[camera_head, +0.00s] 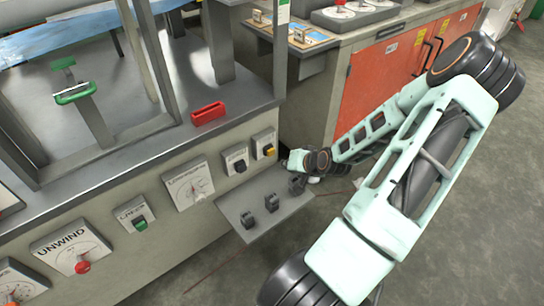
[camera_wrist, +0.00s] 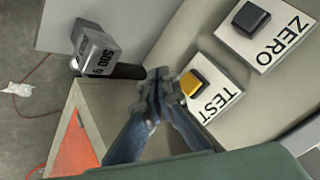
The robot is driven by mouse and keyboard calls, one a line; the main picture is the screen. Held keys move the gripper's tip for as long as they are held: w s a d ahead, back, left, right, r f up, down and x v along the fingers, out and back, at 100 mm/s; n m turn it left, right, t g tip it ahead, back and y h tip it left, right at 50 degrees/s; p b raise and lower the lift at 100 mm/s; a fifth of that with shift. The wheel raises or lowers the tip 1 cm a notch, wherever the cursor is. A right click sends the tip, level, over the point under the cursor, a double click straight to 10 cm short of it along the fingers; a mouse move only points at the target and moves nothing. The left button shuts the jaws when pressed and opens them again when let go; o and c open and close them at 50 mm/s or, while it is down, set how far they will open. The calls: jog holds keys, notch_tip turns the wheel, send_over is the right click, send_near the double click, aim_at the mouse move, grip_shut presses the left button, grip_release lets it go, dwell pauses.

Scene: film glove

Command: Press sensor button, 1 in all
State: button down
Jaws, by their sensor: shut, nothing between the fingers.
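A yellow button (camera_wrist: 192,84) sits on a white plate marked TEST in the wrist view; it also shows on the console front in the head view (camera_head: 269,150). Beside it, a plate marked ZERO carries a black button (camera_wrist: 250,18), also visible in the head view (camera_head: 240,166). No label reading "sensor" is legible. My gripper (camera_wrist: 158,82) is shut and empty, its fingertips just left of the yellow button in the wrist view. Whether they touch it I cannot tell. In the head view the fingertips are hard to make out at the end of my arm.
A grey shelf (camera_head: 235,208) below the buttons holds dark weights, one marked 500 g (camera_wrist: 95,48) close to my gripper. An orange-doored cabinet (camera_head: 372,85) stands to the right. A red tray (camera_head: 208,113) lies on the console top. A green button (camera_head: 141,223) is further left.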

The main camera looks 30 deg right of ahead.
jog(key=shift+w+a, duration=0.15)
jog(key=shift+w, duration=1.6)
jog(key=shift+w, duration=0.15)
jog(key=shift+w, duration=0.25)
jog(key=shift+w, duration=0.5)
dwell(0.6)
dwell(0.3)
jog(key=shift+s+p, duration=0.35)
jog(key=shift+s, duration=0.55)
jog(key=shift+s+d+p, duration=0.2)
jog(key=shift+s+p, duration=0.8)
jog(key=shift+s, duration=1.55)
